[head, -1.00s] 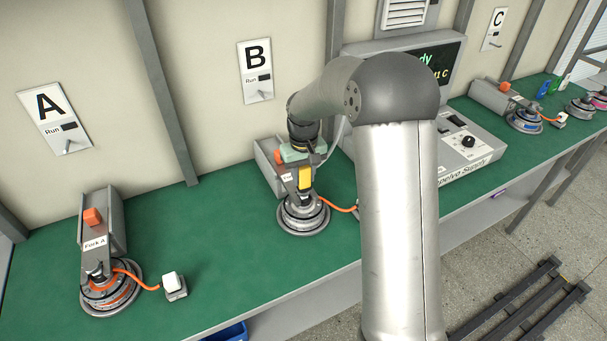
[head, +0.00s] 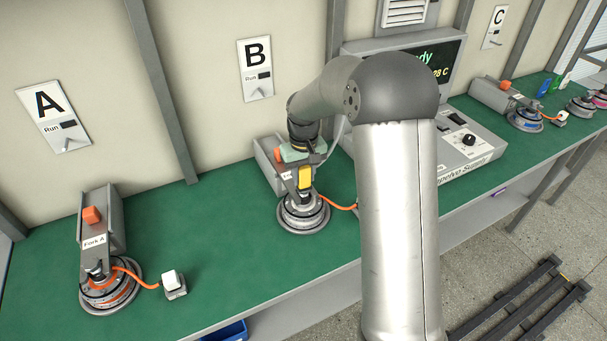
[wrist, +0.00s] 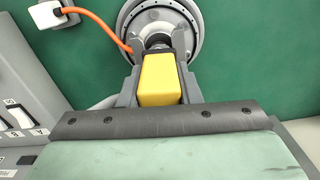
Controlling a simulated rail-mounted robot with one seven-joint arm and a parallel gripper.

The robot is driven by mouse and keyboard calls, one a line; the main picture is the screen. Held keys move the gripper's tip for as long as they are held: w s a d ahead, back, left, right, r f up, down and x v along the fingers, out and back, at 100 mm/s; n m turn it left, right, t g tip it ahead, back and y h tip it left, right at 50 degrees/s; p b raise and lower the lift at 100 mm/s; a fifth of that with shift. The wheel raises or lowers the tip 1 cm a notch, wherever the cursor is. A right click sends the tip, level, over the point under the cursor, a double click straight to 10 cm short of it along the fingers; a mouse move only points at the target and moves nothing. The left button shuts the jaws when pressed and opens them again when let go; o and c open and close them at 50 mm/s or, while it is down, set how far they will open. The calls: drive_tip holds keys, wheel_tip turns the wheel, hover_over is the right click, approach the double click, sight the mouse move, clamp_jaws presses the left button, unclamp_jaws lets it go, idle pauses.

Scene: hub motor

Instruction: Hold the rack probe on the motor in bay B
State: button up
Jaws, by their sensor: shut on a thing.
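The rack probe (head: 305,179) is yellow and stands between my gripper's fingers over the motor in bay B (head: 304,214). In the wrist view the yellow probe (wrist: 160,78) is gripped between the two grey fingers, and its far end meets the hub of the round grey motor (wrist: 160,22). Whether the tip presses on the motor or only hovers there is hard to tell. My gripper (head: 304,190) is shut on the probe, pointing down at the motor. The bay B sign (head: 255,70) is on the wall behind.
The bay A motor (head: 109,287) with its fork is at left. A grey console (head: 470,140) with a screen reading about 28 C stands right of bay B. An orange cable (wrist: 97,22) runs from the motor to a white plug (wrist: 50,14).

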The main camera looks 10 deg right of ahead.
drive_tip(key=shift+r+p, duration=1.95)
drive_tip(key=shift+r, duration=1.1)
drive_tip(key=shift+f, duration=0.15)
